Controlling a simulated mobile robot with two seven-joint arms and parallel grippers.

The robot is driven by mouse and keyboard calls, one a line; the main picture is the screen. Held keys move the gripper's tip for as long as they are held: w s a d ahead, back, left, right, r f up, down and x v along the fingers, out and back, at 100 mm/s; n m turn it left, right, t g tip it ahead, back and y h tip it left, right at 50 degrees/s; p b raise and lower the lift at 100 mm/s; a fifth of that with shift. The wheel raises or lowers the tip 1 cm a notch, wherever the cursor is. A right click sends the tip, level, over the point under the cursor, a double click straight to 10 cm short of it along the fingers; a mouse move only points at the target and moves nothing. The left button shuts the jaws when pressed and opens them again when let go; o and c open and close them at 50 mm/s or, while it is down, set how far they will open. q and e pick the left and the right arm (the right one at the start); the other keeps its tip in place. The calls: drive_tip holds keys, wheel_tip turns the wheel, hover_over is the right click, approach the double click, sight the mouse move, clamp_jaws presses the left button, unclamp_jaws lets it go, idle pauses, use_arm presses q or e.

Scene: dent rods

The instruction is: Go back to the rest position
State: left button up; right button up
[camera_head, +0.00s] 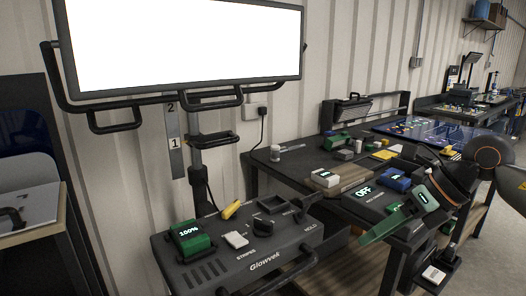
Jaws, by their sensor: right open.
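My right gripper (441,183) is at the right, over the front right part of the dark workbench (309,164). Its arm comes in from the right edge. The gripper is open. A green device with a small lit display (425,198) shows right beside it; I cannot tell whether they touch. My left gripper is not in view.
A Glowvek unit (268,266) with a green 100% battery (190,239) stands in front, below a bright lamp panel (180,40). A box reading OFF (364,191), a blue block (395,180) and a green strip (384,226) lie near the gripper. Open floor (490,240) shows at right.

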drive_tip(key=s+a+f+m+y, duration=0.2)
drive_tip(key=a+f+m+y, duration=0.2)
drive_tip(key=a+f+y, duration=0.3)
drive_tip(key=d+f+m+t+h, duration=0.3)
drive_tip(key=d+f+m+t, duration=0.15)
drive_tip(key=f+m, duration=0.4)
drive_tip(key=d+f+m+t+h, duration=0.2)
drive_tip(key=d+f+m+t, duration=0.2)
drive_tip(key=f+m+t, duration=0.45)
drive_tip(key=s+d+f+m+g+h, duration=0.4)
drive_tip(key=s+d+f+m, duration=0.1)
drive_tip(key=s+f, duration=0.35)
drive_tip(key=s+d+f+m+g+h, duration=0.4)
drive_tip(key=s+d+f+m, duration=0.15)
drive_tip(key=s+f, duration=0.35)
drive_tip(key=a+r+m+t+y, duration=0.15)
drive_tip(key=a+m, duration=0.65)
drive_tip(key=a, duration=1.1)
use_arm(q)
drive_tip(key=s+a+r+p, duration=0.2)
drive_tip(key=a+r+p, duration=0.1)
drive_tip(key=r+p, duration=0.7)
drive_tip(key=p, duration=0.3)
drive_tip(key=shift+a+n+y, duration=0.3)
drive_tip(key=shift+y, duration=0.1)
use_arm(e)
drive_tip(key=s+d+r, duration=0.2)
drive_tip(key=d+r, duration=0.1)
drive_tip(key=r, duration=0.7)
drive_tip(key=shift+m, duration=0.35)
